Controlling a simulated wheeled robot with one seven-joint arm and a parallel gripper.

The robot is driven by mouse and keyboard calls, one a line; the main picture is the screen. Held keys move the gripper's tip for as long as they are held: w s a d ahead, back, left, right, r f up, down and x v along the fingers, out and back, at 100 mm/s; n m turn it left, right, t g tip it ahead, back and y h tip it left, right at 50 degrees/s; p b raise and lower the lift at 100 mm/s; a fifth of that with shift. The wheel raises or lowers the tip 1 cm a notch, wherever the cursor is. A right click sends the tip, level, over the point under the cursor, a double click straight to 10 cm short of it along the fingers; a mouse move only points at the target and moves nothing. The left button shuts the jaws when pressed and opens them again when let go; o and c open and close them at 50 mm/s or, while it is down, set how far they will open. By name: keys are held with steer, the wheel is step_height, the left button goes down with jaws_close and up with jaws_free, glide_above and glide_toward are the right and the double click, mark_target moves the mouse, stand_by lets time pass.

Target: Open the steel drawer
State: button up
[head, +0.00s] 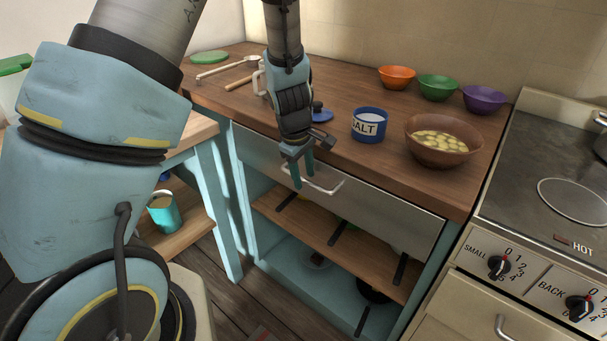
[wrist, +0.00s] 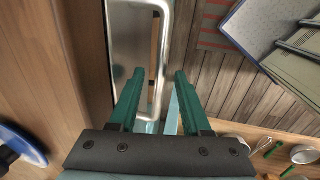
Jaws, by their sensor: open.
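The steel drawer (head: 380,208) is a grey metal front below the wooden counter edge and looks closed. Its bright bar handle (head: 327,189) runs along the front near the middle. The handle also shows in the wrist view (wrist: 162,50). My gripper (head: 302,180) points down at the handle, with its two green fingers apart. In the wrist view my gripper (wrist: 160,72) has one finger on each side of the handle bar's line, with a visible gap. In the head view the fingers partly hide the handle. I cannot tell whether they touch it.
The counter (head: 350,160) holds a salt pot (head: 369,125), a bowl of sliced food (head: 437,142) and several small coloured bowls. A stove (head: 560,180) stands to the right. Open shelves (head: 325,228) lie below the drawer. Some floor (head: 265,300) is clear in front.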

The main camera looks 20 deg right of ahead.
jaws_close()
stand_by(0.3)
stand_by(1.1)
